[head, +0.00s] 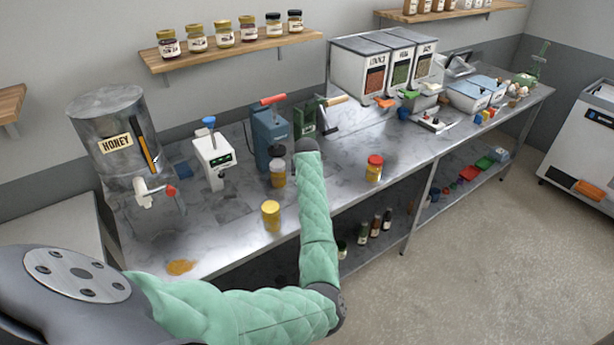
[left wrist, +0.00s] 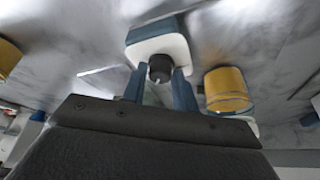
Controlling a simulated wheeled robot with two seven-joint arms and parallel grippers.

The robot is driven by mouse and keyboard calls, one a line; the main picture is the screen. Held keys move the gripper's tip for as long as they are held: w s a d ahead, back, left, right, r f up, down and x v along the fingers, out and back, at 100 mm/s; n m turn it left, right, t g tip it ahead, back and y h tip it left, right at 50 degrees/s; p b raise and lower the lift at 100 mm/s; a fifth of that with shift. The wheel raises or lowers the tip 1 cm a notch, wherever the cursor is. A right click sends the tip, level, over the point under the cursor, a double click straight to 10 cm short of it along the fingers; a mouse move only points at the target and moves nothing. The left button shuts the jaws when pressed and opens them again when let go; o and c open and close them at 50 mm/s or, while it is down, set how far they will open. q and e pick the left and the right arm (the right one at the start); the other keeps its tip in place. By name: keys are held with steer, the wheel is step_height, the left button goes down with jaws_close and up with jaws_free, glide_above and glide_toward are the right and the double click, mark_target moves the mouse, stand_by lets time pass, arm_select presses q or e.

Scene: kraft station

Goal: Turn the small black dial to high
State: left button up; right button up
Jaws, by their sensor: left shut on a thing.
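The small black dial (left wrist: 160,68) sits on a white housing with blue behind it in the left wrist view. A short pale mark shows on its face near the lower edge. My left gripper (left wrist: 159,78) has its two blue fingers on either side of the dial, shut on it. In the head view my green left arm reaches over the counter toward a blue device with a red handle (head: 270,130). The left gripper and the dial cannot be made out clearly there. My right gripper is not in view.
A yellow jar (left wrist: 228,90) is close beside the fingers in the left wrist view. On the counter stand a yellow jar (head: 271,215), a red-lidded jar (head: 374,168), a white device (head: 213,158) and the honey tank (head: 112,135). The front counter between jars is clear.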

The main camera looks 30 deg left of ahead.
arm_select(q)
steer(key=shift+a+m+h, duration=0.15)
steer(key=shift+m+h, duration=0.25)
steer(key=shift+m, duration=0.7)
steer(key=shift+r+m+t+h, duration=0.1)
steer(key=shift+m+t+h, duration=0.2)
steer(key=shift+m, duration=0.4)
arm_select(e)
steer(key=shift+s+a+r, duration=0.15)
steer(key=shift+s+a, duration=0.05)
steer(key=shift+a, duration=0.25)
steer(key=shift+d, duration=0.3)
arm_select(q)
steer(key=o, duration=1)
steer(key=shift+c, duration=0.2)
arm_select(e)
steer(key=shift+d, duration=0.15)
